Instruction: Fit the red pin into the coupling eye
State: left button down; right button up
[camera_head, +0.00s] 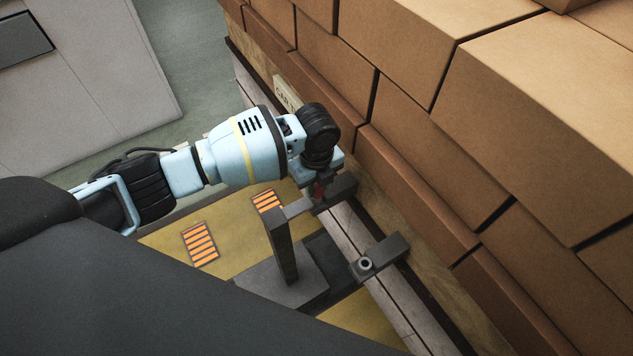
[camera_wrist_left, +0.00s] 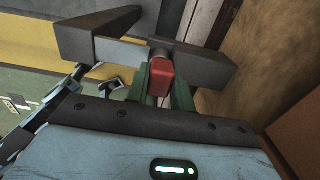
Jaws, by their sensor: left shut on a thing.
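The red pin (camera_head: 319,189) is between the fingers of my left gripper (camera_head: 318,181). In the left wrist view the red end of the pin (camera_wrist_left: 161,76) sits between the two green fingers. My left gripper is shut on it. The pin is at a dark grey block (camera_head: 341,188) at the end of a light grey bar; I cannot tell whether its lower end is in the block or just above it. A second grey block with a round, ring-like eye (camera_head: 366,263) lies nearer and to the right, apart from my gripper. My right gripper is not in view.
Stacked brown boxes (camera_head: 400,130) rise close along the right of my left gripper. A grey upright post (camera_head: 281,246) stands at the near end of the light bar. A yellow floor area with orange striped panels (camera_head: 201,244) lies to the left.

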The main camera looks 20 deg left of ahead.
aim_at(317, 185)
pick_arm(q)
jog(key=shift+f, duration=0.4)
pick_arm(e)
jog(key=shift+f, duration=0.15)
pick_arm(q)
jog(key=c, duration=1.1)
grip_release()
jog(key=o, duration=0.4)
jog(key=shift+r, duration=0.1)
jog(key=shift+r+p, duration=2.65)
jog(key=shift+r, duration=0.4)
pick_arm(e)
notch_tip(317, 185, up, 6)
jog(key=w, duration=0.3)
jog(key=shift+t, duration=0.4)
pick_arm(q)
jog(key=shift+f, duration=0.1)
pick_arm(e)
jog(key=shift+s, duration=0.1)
